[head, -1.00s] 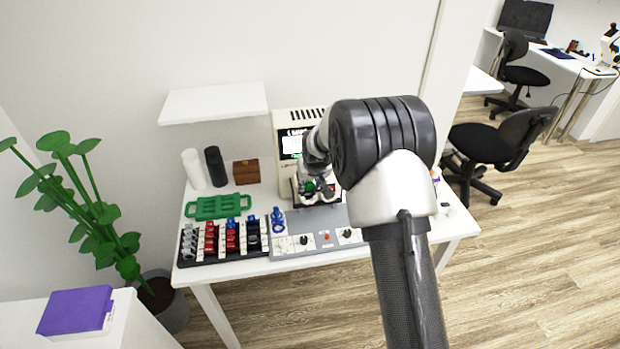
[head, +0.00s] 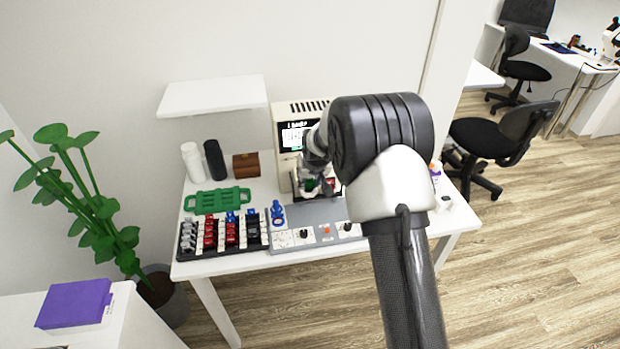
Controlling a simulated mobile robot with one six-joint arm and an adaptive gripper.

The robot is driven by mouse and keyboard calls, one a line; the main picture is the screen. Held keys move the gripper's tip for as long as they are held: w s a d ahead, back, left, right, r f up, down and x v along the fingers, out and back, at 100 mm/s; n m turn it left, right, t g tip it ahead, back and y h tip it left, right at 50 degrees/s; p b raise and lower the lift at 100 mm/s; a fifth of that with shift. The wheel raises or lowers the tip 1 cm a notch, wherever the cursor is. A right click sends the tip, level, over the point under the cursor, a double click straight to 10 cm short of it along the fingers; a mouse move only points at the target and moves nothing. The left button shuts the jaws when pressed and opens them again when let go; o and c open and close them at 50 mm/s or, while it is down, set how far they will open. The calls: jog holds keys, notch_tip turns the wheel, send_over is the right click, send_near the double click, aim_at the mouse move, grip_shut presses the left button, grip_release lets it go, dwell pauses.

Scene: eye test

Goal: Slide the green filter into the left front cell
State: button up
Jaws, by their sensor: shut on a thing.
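My gripper (head: 318,186) is in front of the cream machine, low over its dark front opening, and is partly hidden by my own arm. It is shut on a small green piece, which looks like the green filter (head: 309,185); only a little of it shows. The cream machine (head: 284,170) has a lit screen on its upper front. A small red part shows just right of the gripper. The cells are too small and too hidden to tell apart, and I cannot tell whether the green piece touches one.
A grey control panel (head: 318,212) with knobs lies before the machine, a blue part (head: 278,213) on its left. Further left are a black rack (head: 186,254) of red, blue and grey parts and a green tray (head: 217,198). Two bottles and a brown box stand behind.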

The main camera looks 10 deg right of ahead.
jog(key=shift+f+b, duration=1.05)
jog(key=shift+f, duration=0.4)
jog(key=shift+c, duration=0.3)
jog(key=c, duration=0.4)
jog(key=o, duration=0.9)
jog(key=shift+o, duration=0.2)
jog(key=v, duration=1.2)
